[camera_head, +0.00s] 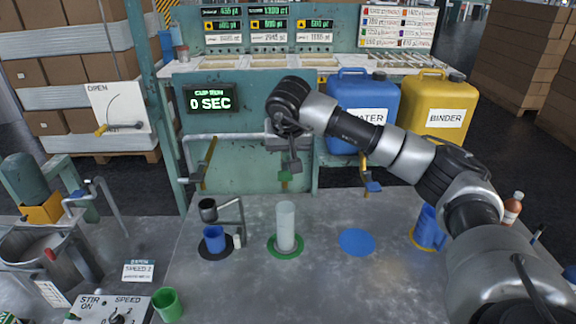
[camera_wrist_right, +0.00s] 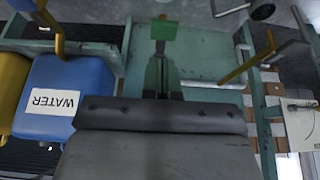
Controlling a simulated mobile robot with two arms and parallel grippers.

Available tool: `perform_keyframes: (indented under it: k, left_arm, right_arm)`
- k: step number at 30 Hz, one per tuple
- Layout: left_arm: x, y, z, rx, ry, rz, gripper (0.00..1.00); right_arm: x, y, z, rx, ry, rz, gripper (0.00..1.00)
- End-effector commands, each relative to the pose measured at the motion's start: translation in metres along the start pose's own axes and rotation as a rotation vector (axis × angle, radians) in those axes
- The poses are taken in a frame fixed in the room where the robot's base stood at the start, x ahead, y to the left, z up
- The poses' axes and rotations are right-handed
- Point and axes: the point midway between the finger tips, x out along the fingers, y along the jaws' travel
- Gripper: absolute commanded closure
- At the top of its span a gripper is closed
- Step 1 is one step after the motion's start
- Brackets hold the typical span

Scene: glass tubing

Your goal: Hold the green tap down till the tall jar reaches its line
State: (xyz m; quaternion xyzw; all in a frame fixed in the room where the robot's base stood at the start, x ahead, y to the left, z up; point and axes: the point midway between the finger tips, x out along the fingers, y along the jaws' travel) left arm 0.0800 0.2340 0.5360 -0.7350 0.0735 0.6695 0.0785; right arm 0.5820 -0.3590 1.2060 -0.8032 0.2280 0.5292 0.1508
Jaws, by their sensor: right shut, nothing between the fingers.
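The green tap (camera_head: 285,176) shows as a small green paddle on the teal pipe stand, just below my right gripper (camera_head: 291,163). The gripper's fingers are shut with nothing between them, above or against the tap; I cannot tell if they touch. In the right wrist view the green paddle (camera_wrist_right: 163,31) lies just beyond the fingertips (camera_wrist_right: 161,58). The tall jar (camera_head: 286,226), a pale upright cylinder, stands on a green ring mat (camera_head: 271,252) beneath the tap. I cannot make out its line or any liquid in it. My left gripper is out of view.
A display (camera_head: 210,104) reads 0 SEC. A blue cup (camera_head: 215,239) stands on a dark mat to the left. A blue disc (camera_head: 357,242) lies bare to the right. A blue mug (camera_head: 428,228) is near my right arm. A green cup (camera_head: 167,304) stands front left.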

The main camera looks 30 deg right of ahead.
Motion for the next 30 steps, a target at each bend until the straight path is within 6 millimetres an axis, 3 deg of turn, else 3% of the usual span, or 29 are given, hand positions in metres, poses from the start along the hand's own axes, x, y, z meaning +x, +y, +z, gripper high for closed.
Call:
perform_keyframes:
  k: [6,10,30]
  left_arm:
    - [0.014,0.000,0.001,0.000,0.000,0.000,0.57]
    - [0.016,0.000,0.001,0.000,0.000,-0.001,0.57]
    - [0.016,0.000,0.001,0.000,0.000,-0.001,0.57]
  right_arm:
    - [-0.038,-0.001,0.002,0.000,0.003,-0.004,1.00]
    - [-0.050,0.000,0.003,0.000,0.002,-0.002,1.00]
    - [-0.053,-0.002,0.004,-0.001,-0.003,-0.008,1.00]
